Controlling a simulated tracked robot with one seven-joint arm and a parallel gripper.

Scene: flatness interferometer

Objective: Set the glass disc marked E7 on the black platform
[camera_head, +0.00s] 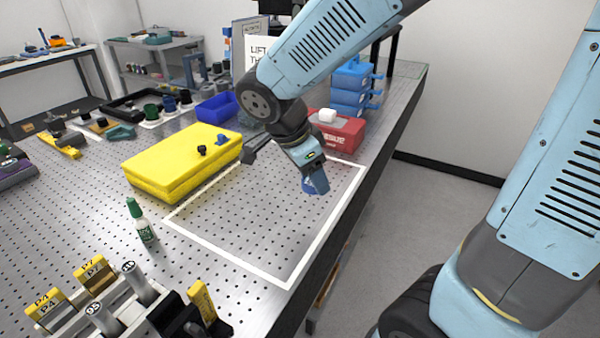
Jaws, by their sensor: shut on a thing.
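My gripper (314,182) is above the white-outlined area at the right side of the perforated table, pointing down. It is shut on a small blue, round-edged piece (317,186). No marking can be read on this piece, so I cannot tell whether it is the disc marked E7. The piece appears to be clear of the table top. I cannot clearly make out the black platform. A flat black frame or tray (122,110) lies at the back left, well away from my gripper.
A yellow case (168,174) lies left of the outline, with a blue bin (217,108) behind it. A red box (345,134) and stacked blue boxes (350,80) stand behind my gripper. A green-capped bottle (143,226) and a rack of labelled yellow blocks stand in front. The outlined area looks clear.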

